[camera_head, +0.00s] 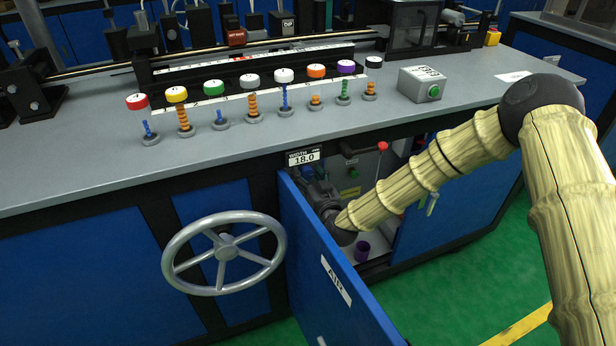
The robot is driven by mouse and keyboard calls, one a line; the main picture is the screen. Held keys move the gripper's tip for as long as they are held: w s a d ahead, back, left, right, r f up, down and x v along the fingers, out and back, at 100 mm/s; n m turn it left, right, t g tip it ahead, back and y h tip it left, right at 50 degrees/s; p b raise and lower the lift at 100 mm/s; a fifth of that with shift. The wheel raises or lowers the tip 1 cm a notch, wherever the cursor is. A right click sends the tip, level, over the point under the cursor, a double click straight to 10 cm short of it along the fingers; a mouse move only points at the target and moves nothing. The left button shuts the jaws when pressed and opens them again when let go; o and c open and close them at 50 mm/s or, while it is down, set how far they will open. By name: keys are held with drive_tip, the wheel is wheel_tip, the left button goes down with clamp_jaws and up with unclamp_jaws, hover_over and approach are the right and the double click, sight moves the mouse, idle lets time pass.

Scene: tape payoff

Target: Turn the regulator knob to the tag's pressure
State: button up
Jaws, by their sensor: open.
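My arm reaches into the open cabinet under the bench, behind the blue door marked AIR (318,262). My gripper (312,178) is a dark shape just inside the opening, partly hidden by the door edge and in shadow; it is open. I cannot make out the regulator knob or a pressure tag. Small blue and green parts sit in the shadow near the gripper, too dim to identify. Whether the gripper touches anything is hidden.
A red-topped lever (382,147) stands at the cabinet's right side. A handwheel (224,253) is left. Colored knobs and a green-button box (424,86) are on the bench.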

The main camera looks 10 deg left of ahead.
drive_tip(key=c, duration=1)
drive_tip(key=n+p, duration=0.1)
drive_tip(key=n, duration=0.2)
drive_tip(key=shift+r+n+p, duration=0.1)
drive_tip(key=shift+n+p, duration=0.2)
drive_tip(key=shift+p, duration=0.1)
drive_tip(key=shift+n+p, duration=0.45)
drive_tip(key=shift+n, duration=1.15)
drive_tip(key=o, duration=1)
